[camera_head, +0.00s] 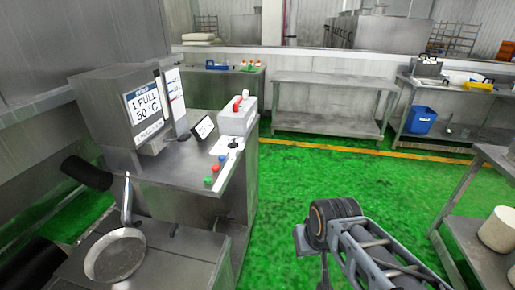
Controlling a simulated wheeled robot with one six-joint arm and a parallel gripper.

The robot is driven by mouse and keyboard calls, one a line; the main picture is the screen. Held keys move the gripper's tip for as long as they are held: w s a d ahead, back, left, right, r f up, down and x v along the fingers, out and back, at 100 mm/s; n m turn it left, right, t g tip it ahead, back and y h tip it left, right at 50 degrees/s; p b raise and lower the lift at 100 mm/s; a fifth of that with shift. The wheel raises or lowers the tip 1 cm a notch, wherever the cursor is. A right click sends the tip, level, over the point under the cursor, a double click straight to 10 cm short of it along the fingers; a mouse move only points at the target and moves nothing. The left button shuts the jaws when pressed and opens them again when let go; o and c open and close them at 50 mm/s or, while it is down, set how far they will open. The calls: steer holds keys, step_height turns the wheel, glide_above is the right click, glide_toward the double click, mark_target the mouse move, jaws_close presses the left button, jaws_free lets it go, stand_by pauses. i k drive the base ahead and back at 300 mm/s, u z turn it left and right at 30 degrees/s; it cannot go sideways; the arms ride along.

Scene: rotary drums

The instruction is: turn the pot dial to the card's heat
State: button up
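A card (148,103) on the front of the grey box at the left reads "1 PULL" and "50 °C"; its smaller lines are too small to read. A black round knob (233,143) stands on a pale plate on the steel cabinet top; it may be the pot dial, but its setting cannot be read. A metal pan (115,256) with an upright handle sits on the lower surface at the bottom left. My arm shows at the bottom right of centre, over the floor, apart from the cabinet. I cannot make out my gripper's fingers.
Red, green and blue buttons (211,177) line the cabinet's right edge. A small tilted display (203,127) and a pale box with a red part (238,114) stand behind. Steel tables (330,80) stand at the back and right. Green floor between is clear.

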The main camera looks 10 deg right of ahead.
mark_target(233, 144)
steer(key=z, duration=0.2)
steer(key=k, duration=0.65)
steer(key=z, duration=0.7)
steer(key=i, duration=1.55)
steer(key=u, duration=0.9)
steer(key=i, duration=0.95)
steer(key=u, duration=1.3)
steer(key=i, duration=0.35)
steer(key=u, duration=0.35)
